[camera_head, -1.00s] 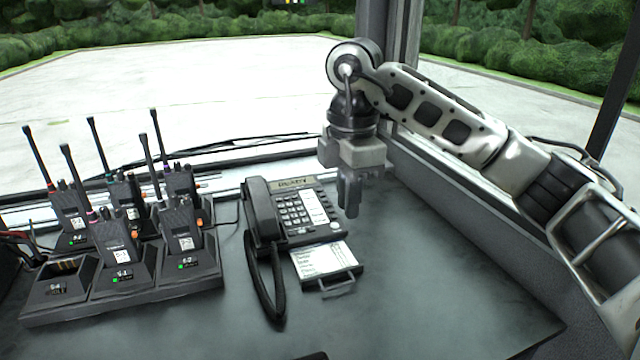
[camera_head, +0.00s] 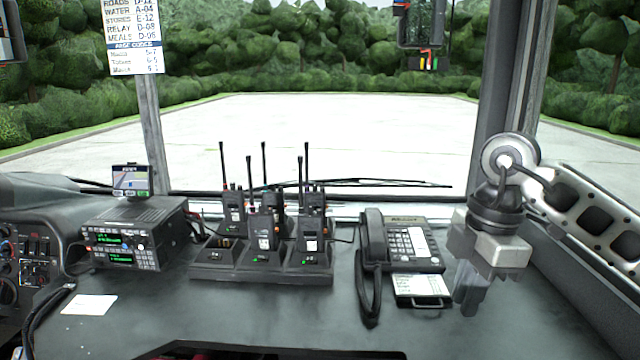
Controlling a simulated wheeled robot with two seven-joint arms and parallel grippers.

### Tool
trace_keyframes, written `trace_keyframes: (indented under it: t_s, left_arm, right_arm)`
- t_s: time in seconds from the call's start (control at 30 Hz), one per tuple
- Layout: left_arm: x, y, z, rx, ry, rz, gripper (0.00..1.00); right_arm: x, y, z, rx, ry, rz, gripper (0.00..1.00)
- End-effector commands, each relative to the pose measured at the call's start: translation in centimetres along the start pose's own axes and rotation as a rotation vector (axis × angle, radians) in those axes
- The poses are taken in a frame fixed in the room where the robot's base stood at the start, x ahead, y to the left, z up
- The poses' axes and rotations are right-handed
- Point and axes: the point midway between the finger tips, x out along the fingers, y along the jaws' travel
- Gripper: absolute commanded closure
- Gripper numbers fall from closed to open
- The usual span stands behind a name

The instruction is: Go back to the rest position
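My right gripper (camera_head: 467,297) hangs pointing down over the right part of the dark desk (camera_head: 330,325), just right of the telephone (camera_head: 405,245) and its pull-out card tray (camera_head: 422,290). Its two fingers look close together, with nothing seen between them. It appears apart from the telephone. My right arm (camera_head: 590,215) reaches in from the right edge. My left gripper is not in view.
A charger rack (camera_head: 262,272) with several handheld radios stands mid-desk. A radio unit (camera_head: 135,238) with a small screen (camera_head: 130,180) is at left, a white paper (camera_head: 89,304) in front. A window pillar (camera_head: 505,90) rises behind my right arm. The desk's front middle is clear.

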Motion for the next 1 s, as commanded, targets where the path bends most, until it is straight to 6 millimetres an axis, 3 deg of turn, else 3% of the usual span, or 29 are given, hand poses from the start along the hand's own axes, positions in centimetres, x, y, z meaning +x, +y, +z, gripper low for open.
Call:
trace_keyframes:
  t_s: [0.27, 0.43, 0.53, 0.6, 0.67, 0.77, 0.87, 0.97, 1.0]
  left_arm:
    - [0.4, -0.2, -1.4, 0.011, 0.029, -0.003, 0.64]
    - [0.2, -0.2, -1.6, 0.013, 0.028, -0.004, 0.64]
    - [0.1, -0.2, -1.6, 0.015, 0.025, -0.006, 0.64]
    - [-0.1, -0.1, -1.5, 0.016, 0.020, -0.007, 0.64]
    - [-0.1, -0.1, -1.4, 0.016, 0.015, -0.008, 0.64]
    - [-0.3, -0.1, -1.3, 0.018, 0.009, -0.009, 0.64]
    - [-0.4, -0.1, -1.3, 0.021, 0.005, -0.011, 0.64]
    - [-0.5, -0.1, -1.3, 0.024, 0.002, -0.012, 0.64]
    - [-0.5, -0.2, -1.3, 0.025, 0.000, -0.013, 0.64]
  right_arm:
    - [4.3, -1.9, -6.9, -0.267, 0.312, -0.049, 0.84]
    - [6.2, -4.6, -13.3, -0.456, 0.659, -0.042, 0.84]
    - [6.0, -6.9, -18.2, -0.547, 0.986, 0.021, 0.84]
    - [4.8, -8.2, -21.1, -0.550, 1.252, 0.119, 0.84]
    - [3.3, -8.5, -22.6, -0.495, 1.462, 0.241, 0.84]
    - [1.4, -7.6, -22.7, -0.285, 1.715, 0.481, 0.84]
    - [1.4, -5.6, -20.4, 0.039, 1.813, 0.726, 0.84]
    - [4.5, -3.9, -16.3, 0.418, 1.735, 0.915, 0.84]
    - [6.5, -3.6, -14.5, 0.569, 1.660, 0.961, 0.84]
